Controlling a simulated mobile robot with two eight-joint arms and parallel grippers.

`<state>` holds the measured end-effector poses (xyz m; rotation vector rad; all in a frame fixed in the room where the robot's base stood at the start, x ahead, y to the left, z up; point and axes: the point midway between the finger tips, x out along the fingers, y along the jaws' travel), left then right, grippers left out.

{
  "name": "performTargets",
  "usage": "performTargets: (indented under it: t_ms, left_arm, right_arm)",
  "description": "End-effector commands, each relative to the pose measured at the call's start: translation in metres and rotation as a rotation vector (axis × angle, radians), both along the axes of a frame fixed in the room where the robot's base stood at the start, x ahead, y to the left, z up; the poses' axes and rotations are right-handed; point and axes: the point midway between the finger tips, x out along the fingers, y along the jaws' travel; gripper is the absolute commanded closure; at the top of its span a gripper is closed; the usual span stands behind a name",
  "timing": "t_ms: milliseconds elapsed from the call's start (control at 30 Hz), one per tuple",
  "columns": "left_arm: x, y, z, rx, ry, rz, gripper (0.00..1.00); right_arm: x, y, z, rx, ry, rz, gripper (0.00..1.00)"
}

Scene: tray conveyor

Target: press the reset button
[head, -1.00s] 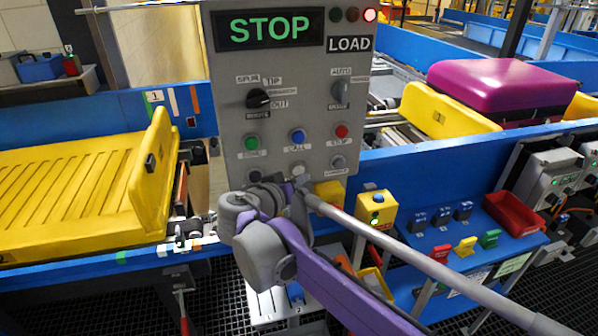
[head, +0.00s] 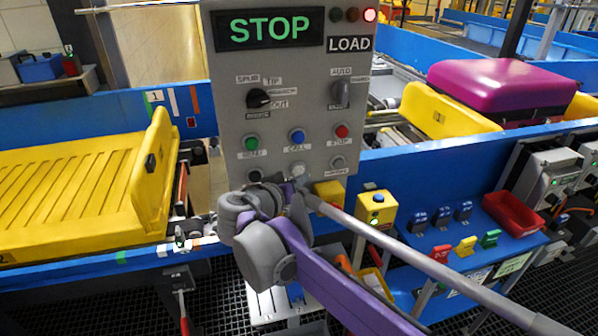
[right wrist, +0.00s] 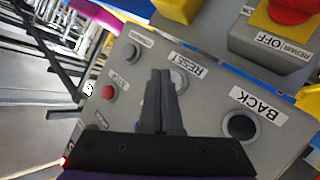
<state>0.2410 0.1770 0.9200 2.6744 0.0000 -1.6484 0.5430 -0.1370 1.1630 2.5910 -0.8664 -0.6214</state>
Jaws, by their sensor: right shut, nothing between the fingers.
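The reset button is a pale round button (right wrist: 181,80) beside a RESET label (right wrist: 187,65) in the right wrist view. It sits low on the grey control panel (head: 222,130), and its top shows in the head view (head: 298,170). My right gripper (right wrist: 161,73) is shut and empty, its fingertips right beside the button and partly covering it. I cannot tell whether they touch it. In the head view my right gripper (head: 292,186) is at the panel's lower edge. My left gripper is not in view.
A black BACK button (right wrist: 240,125) is close beside the fingers. The panel display (head: 270,30) reads STOP. A yellow tray (head: 80,190) stands left.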

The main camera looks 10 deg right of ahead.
Motion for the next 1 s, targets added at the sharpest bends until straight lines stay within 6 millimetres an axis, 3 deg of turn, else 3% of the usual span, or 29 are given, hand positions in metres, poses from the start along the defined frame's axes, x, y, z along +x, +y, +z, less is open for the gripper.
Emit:
performTargets:
  t_ms: [1000]
  left_arm:
    - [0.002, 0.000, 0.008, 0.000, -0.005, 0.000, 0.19]
  right_arm:
    - [0.012, 0.000, 0.000, 0.000, 0.000, 0.000, 1.00]
